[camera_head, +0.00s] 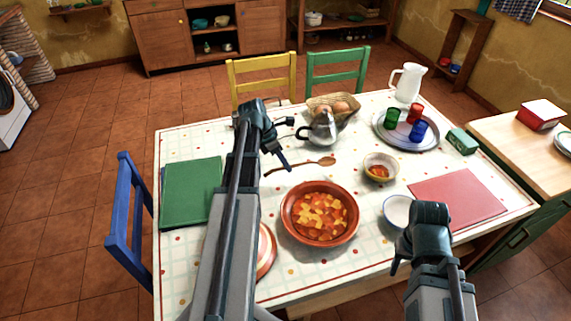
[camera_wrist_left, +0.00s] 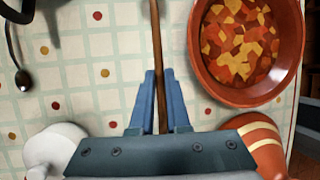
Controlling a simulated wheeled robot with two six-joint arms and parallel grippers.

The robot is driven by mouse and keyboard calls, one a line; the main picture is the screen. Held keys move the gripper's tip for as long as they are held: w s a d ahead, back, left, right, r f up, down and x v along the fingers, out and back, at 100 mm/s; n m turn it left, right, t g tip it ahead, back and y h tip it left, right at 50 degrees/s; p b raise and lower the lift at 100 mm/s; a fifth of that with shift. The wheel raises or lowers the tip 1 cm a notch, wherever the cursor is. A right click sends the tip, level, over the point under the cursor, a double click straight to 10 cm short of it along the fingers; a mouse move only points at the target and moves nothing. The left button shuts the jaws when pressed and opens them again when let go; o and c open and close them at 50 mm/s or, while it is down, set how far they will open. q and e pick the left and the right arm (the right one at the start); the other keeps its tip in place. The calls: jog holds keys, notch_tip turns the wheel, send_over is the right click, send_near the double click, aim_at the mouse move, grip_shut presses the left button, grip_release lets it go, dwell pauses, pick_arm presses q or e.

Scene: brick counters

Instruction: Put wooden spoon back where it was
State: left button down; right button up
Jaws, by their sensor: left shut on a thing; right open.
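The wooden spoon (camera_head: 312,163) is at the middle of the table, its bowl end toward the right, behind the red bowl of stew (camera_head: 300,235). My left gripper (camera_head: 286,163) is at the spoon's handle. In the left wrist view my left gripper (camera_wrist_left: 158,105) is shut on the handle of the wooden spoon (camera_wrist_left: 156,45), which runs up out of the picture between the fingers. The red bowl (camera_wrist_left: 200,62) is right of it there. I cannot tell whether the spoon touches the cloth. My right gripper (camera_head: 397,266) is open and empty near the white bowl (camera_head: 393,215) at the front.
A metal teapot (camera_head: 322,130) stands behind the spoon. A small bowl (camera_head: 370,164) is to its right, with a tray (camera_head: 432,143) of cups beyond. A green book (camera_head: 191,192) lies at left. A dark spoon (camera_wrist_left: 23,80) shows in the left wrist view.

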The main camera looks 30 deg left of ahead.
pick_arm(q)
jog(key=shift+f+b, duration=2.6)
jog(key=shift+f, duration=0.1)
jog(key=c, duration=0.8)
grip_release()
jog(key=shift+p+v, duration=6.25)
jog(key=shift+v, duration=0.7)
